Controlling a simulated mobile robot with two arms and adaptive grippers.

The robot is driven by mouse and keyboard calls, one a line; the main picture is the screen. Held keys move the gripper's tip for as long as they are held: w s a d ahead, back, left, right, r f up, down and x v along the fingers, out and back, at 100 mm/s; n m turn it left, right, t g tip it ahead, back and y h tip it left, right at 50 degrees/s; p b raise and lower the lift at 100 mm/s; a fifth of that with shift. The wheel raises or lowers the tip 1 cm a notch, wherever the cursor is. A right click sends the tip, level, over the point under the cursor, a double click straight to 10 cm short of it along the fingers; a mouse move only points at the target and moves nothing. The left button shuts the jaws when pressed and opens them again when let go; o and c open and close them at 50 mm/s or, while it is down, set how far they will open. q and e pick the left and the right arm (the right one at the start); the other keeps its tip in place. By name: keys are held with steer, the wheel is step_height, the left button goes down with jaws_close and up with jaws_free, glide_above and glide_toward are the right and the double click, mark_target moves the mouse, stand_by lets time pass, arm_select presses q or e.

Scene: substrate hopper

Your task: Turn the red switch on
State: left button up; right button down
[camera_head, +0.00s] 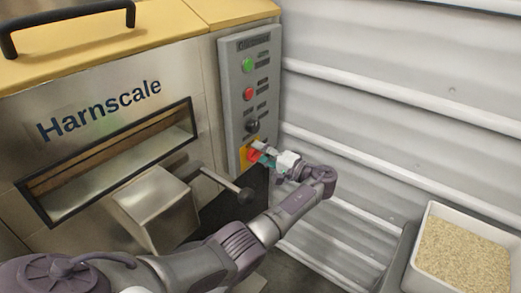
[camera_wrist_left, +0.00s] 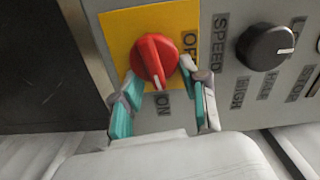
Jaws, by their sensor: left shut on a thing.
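The red switch (camera_wrist_left: 154,60) is a round knob with a raised grip and a white mark, on a yellow plate (camera_wrist_left: 118,22) of the grey control panel. In the left wrist view the mark points down toward the word ON, with OFF to the right. My left gripper (camera_wrist_left: 163,88) is shut on the red switch, its teal-padded fingers on either side of it. In the head view the left gripper (camera_head: 262,153) is at the panel's lower end and partly hides the red switch (camera_head: 254,154). My right gripper is not in view.
The panel (camera_head: 235,100) also carries a green button (camera_head: 248,65), a red button (camera_head: 249,93) and a black speed knob (camera_head: 252,125). A lever with a black ball (camera_head: 246,195) sticks out below. A white bin of grain (camera_head: 428,212) stands at right.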

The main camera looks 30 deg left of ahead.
arm_select(q)
steer(key=shift+f+m+p, duration=0.2)
steer(key=shift+m+p, duration=0.1)
steer(key=shift+m, duration=0.7)
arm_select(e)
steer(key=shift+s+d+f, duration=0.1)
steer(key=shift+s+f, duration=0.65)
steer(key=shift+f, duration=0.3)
arm_select(q)
steer(key=o, duration=1.1)
steer(key=shift+d, duration=0.15)
steer(key=d, duration=0.8)
steer(key=s+d, duration=0.1)
steer(key=d, duration=0.2)
steer(key=shift+d, duration=0.4)
